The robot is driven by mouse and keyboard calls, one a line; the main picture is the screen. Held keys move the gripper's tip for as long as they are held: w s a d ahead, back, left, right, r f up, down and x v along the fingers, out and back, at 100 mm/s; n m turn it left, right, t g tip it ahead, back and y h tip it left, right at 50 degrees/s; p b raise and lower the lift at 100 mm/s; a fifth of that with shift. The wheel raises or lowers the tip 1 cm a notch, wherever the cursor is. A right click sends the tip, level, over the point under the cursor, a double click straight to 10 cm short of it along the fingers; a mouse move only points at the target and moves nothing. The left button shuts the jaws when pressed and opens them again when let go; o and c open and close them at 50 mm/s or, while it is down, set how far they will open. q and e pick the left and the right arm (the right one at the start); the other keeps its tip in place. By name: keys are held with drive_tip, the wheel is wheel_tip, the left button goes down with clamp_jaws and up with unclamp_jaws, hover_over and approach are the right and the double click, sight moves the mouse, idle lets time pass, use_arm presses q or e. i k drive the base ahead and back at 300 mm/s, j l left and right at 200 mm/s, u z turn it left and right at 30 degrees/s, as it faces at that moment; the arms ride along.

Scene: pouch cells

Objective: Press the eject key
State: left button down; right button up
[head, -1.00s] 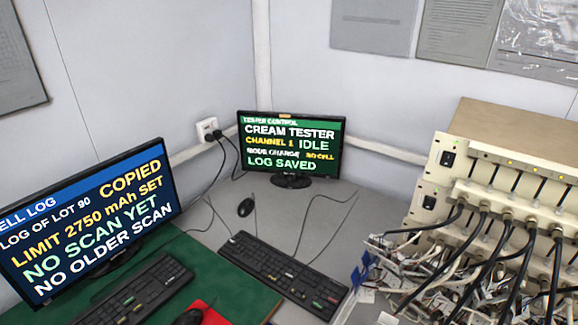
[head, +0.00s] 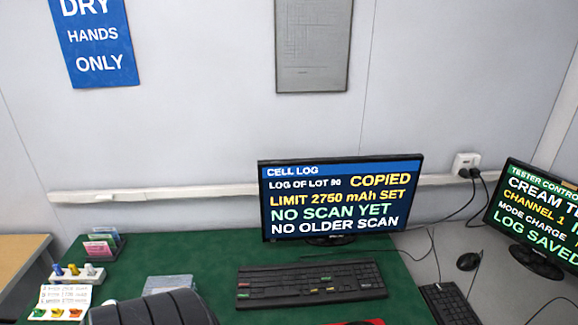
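No key that I can read as the eject key shows; the key labels are too small. A black keyboard (head: 310,284) with a few coloured keys lies on the green mat in front of the cell log monitor (head: 341,198). A second dark keyboard (head: 455,303) is cut off at the lower right, below the tester control monitor (head: 537,215), which reads channel 1 and log saved and is cut off at the right edge. Neither of my grippers shows.
A dark ribbed shape covers part of the mat (head: 215,262) at the bottom left. Coloured pegs in a white holder (head: 74,273), a card (head: 63,298) and a small rack (head: 101,245) stand far left. A mouse (head: 468,261) lies near the tester monitor.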

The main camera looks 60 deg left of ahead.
sight(242, 285)
drive_tip(key=u, duration=1.55)
